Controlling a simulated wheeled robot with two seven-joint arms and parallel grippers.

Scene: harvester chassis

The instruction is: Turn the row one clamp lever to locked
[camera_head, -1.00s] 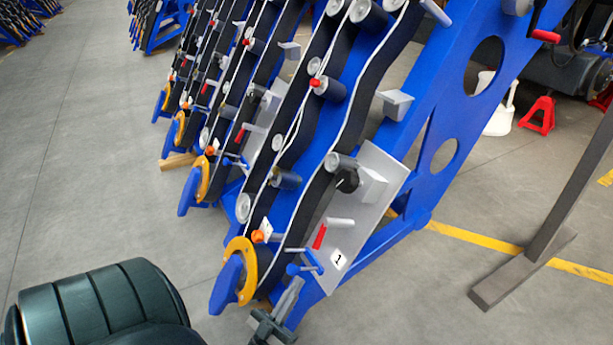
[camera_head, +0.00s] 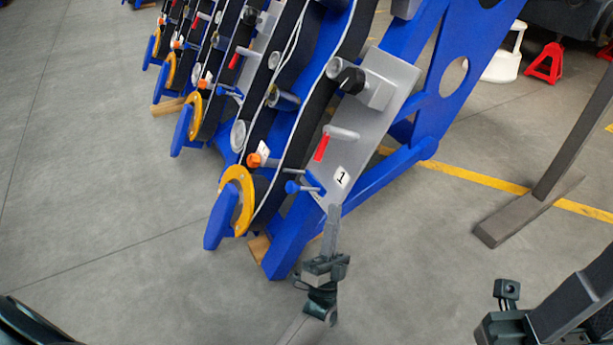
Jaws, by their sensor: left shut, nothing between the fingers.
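The row one plate (camera_head: 388,92) is light grey and carries a "1" label (camera_head: 342,178). A red lever (camera_head: 321,148) slants down beside a grey pin (camera_head: 342,132) above the label. A blue T-shaped handle (camera_head: 305,187) sits lower left of the label. I cannot tell for certain which is the clamp lever or its lock state. My left gripper (camera_head: 333,211) is shut and empty, fingers pointing up just below the plate's lower corner. It is close to the blue handle and below the red lever. Contact is unclear. My right arm shows at the lower right, its fingers out of view.
A yellow ring with a blue paddle (camera_head: 217,220) stands left of the row one plate. A blue frame (camera_head: 380,180) runs behind it. Similar rows recede to the upper left. A dark post on a foot (camera_head: 528,210) stands right. Open floor lies left.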

